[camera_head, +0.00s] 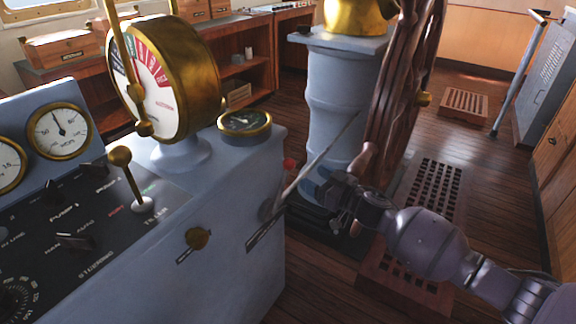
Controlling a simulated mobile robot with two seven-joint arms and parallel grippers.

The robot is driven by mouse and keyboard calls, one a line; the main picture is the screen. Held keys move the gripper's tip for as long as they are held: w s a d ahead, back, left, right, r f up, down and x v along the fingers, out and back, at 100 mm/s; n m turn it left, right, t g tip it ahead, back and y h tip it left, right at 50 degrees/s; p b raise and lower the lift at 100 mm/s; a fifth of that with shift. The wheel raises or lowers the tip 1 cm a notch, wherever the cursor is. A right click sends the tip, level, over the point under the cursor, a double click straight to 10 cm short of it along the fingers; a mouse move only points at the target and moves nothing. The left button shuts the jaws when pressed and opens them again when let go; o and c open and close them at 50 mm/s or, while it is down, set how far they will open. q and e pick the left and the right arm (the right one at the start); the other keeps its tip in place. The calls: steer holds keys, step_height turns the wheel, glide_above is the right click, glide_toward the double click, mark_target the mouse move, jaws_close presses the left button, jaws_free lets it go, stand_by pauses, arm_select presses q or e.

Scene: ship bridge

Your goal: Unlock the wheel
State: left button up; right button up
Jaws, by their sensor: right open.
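The wooden ship's wheel (397,85) stands edge-on at the upper right, beside a blue-grey pedestal (333,90) with a brass top. A thin metal lever (318,160) slants up and right from a dark slotted plate (264,230) on the console's right side. My right gripper (312,188) comes in from the lower right and is open, its fingertips close to the lever's lower half. I cannot tell whether they touch it. A small red piece (290,165) shows behind the lever. My left gripper is not in view.
The console (225,255) fills the left, with gauges, switches, a brass-knobbed lever (130,178) and a brass telegraph dial (165,80). A brass knob (197,238) sticks out of its side. A wooden grating (432,195) lies below the wheel. Plank floor is open at the right.

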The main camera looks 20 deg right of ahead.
mark_target(292, 167)
steer(key=x, duration=0.2)
steer(key=b+x, duration=0.1)
steer(key=x, duration=0.5)
steer(key=shift+w+a+f+b, duration=0.1)
steer(key=shift+f+b, duration=0.2)
steer(key=shift+b, duration=0.1)
steer(key=shift+w+a, duration=0.25)
steer(key=shift+w, duration=0.2)
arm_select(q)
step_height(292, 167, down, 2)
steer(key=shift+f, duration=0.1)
arm_select(e)
steer(key=shift+w+r, duration=0.15)
steer(key=shift+r, duration=0.05)
jaws_close()
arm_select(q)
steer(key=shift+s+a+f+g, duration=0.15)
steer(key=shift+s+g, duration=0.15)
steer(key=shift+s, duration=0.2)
